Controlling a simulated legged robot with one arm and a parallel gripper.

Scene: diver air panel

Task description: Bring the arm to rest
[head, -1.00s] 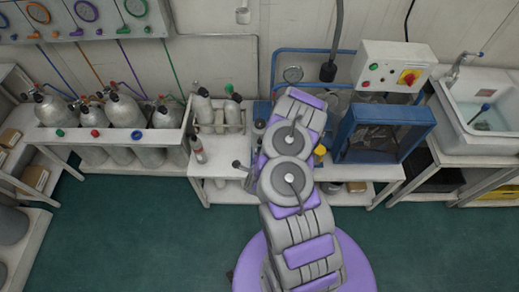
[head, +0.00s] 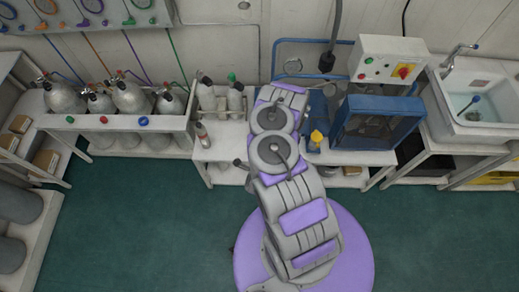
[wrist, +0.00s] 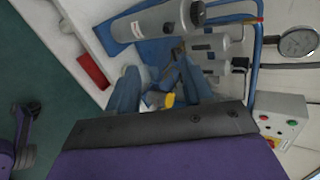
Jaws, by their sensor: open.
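My arm (head: 287,185) reaches from my purple base up over the white workbench in the head view. Its far end lies over the back of the bench, and my gripper's fingertips are hidden there. In the wrist view the dark front edge of my gripper (wrist: 160,124) crosses the lower middle, with a purple body behind it. A blue fixture with a yellow knob (wrist: 167,100) is just beyond that edge. The yellow knob also shows beside my arm in the head view (head: 317,136).
Grey cylinders (head: 130,97) stand in a white rack at left. Two smaller cylinders (head: 236,98) stand on the bench beside my arm. A blue-framed unit (head: 378,122), a control box (head: 388,62) and a sink (head: 480,100) are at right. The green floor in front is clear.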

